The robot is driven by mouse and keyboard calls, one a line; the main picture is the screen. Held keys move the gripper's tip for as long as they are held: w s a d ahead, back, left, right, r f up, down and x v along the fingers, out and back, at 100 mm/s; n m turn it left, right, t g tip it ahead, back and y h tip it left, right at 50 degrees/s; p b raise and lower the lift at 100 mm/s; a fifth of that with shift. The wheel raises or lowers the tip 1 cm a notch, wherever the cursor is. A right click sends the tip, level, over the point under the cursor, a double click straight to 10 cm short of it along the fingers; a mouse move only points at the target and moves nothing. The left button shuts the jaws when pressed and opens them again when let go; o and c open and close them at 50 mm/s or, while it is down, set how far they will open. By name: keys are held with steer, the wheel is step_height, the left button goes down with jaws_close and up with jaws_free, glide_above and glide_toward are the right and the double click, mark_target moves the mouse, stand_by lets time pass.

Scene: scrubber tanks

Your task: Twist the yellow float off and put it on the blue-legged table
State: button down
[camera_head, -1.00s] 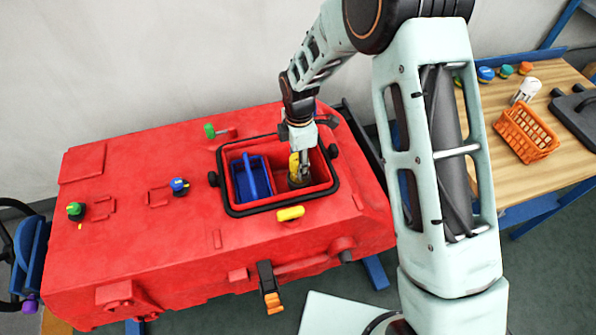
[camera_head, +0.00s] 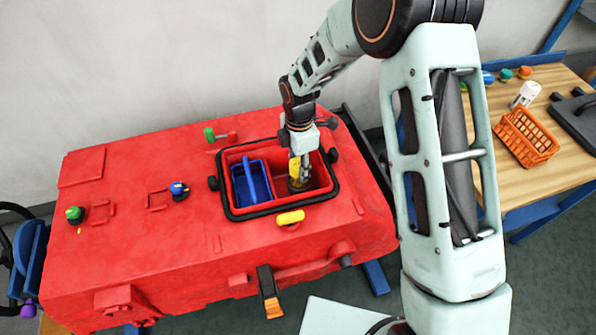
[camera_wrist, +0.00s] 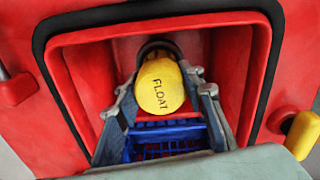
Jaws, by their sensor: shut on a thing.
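The yellow float (camera_wrist: 160,86), a round-ended piece marked FLOAT, stands inside the open hatch of the red tank (camera_head: 150,255). In the head view the float (camera_head: 294,167) is partly hidden by my gripper. My gripper (camera_head: 299,172) reaches down into the hatch and is shut on the float; in the wrist view its two fingers (camera_wrist: 165,100) sit on either side of it. The float's lower end and its mount are hard to make out. The blue-legged table (camera_head: 535,170) stands at the right with a wooden top.
A blue basket (camera_head: 251,183) hangs in the hatch left of the float. The black-edged hatch rim (camera_head: 265,210) surrounds my gripper closely. An orange basket (camera_head: 526,135), a white bottle (camera_head: 526,93) and a dark flat piece (camera_head: 577,115) stand on the table; bare wood shows at its front.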

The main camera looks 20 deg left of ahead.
steer(key=shift+n, duration=0.8)
steer(key=shift+n, duration=0.7)
steer(key=shift+n, duration=0.4)
steer(key=shift+r+p, duration=0.95)
steer(key=shift+r, duration=0.1)
steer(key=shift+r+p, duration=1.7)
steer(key=shift+r, duration=0.8)
